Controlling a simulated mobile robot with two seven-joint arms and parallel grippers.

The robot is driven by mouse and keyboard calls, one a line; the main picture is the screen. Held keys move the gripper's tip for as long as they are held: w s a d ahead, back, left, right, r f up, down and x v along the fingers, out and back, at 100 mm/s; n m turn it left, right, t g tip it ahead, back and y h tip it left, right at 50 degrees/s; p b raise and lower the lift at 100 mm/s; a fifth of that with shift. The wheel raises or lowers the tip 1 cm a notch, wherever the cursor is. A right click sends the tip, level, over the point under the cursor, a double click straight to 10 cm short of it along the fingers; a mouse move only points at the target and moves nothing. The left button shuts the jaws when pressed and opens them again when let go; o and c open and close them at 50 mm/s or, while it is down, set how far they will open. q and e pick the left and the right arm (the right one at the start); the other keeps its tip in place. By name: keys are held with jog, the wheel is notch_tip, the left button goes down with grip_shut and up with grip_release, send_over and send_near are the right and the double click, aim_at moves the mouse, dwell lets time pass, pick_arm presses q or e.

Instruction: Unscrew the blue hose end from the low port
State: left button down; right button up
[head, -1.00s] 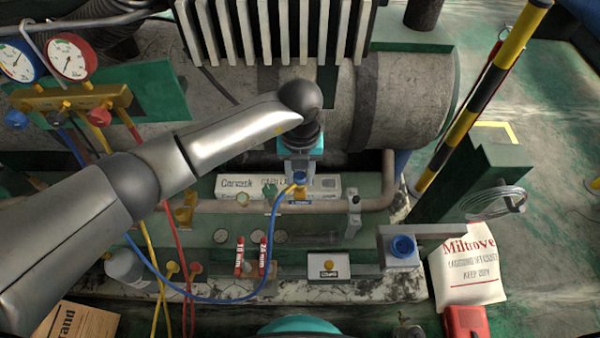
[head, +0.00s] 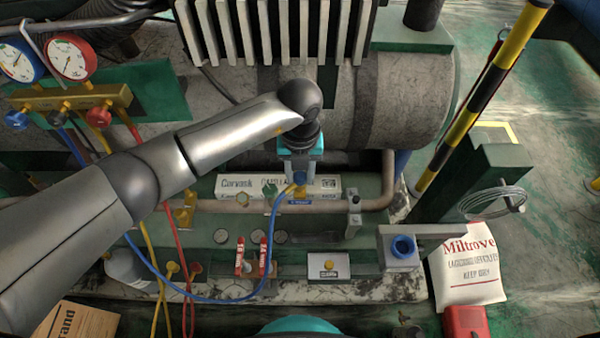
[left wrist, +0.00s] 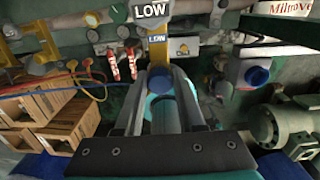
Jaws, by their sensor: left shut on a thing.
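My left gripper (head: 300,172) points down over the pipe in the middle of the head view, with its fingers closed around the blue hose end (head: 300,179). In the left wrist view the blue hose end (left wrist: 160,80) sits between the two finger tips. The brass low port (left wrist: 157,58) stands directly beyond it, in line with it, under a LOW label (left wrist: 150,11). The blue hose (head: 272,235) loops from the hose end down and to the left. The fingers hide the joint, so I cannot tell how far the threads are engaged. My right gripper does not show.
The gauge manifold (head: 72,98) with red and yellow hoses is at the left. A pipe (head: 330,206) runs beneath the gripper.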

pick_arm(q)
jog(key=shift+r+n+p, duration=0.1)
jog(key=shift+n+p, duration=0.6)
jog(key=shift+n, duration=1.1)
jog(key=shift+p, duration=0.3)
jog(key=shift+n+p, duration=0.7)
jog(key=shift+n, duration=1.1)
